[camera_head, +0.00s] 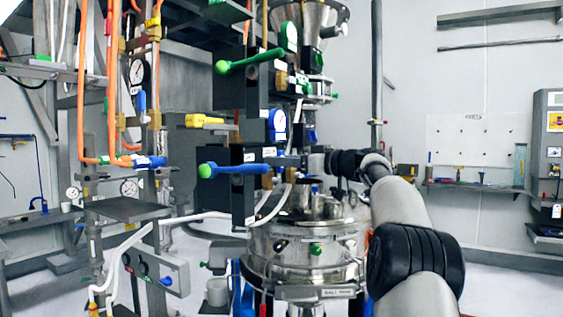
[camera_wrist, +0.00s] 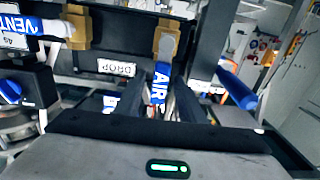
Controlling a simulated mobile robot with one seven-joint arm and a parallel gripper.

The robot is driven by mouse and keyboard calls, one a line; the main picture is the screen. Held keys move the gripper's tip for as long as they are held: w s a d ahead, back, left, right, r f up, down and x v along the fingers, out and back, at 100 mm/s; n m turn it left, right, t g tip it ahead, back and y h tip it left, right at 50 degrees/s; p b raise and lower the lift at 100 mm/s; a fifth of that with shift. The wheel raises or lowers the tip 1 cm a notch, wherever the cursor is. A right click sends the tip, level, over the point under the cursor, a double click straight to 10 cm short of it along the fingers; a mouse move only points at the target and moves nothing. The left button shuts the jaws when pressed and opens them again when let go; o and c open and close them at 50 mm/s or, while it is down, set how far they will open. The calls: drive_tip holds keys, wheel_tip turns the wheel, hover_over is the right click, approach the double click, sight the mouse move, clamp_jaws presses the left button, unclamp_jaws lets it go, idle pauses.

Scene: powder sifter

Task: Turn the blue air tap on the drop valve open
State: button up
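In the wrist view the blue air tap (camera_wrist: 159,88), marked AIR, hangs from a brass valve body (camera_wrist: 167,40) beside a white DROP label (camera_wrist: 117,67). Its handle points toward my palm. My gripper (camera_wrist: 160,97) has one dark finger on each side of the blue handle. I cannot tell whether the fingers touch it. In the head view my gripper (camera_head: 292,161) reaches in from the right at the dark valve block, above the steel vessel (camera_head: 310,248). The air tap is too small or hidden to make out there.
A long blue lever with a green end (camera_head: 235,169) sticks out left of the block; a blue handle (camera_wrist: 237,88) shows right in the wrist view. A blue VENT tap (camera_wrist: 40,26) is at left. Yellow (camera_head: 203,120) and green (camera_head: 250,54) levers sit higher up.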

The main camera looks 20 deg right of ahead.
drive_tip(key=v, duration=1.7)
drive_tip(key=shift+s+b, duration=0.2)
drive_tip(key=shift+b, duration=0.25)
drive_tip(key=shift+d, duration=0.15)
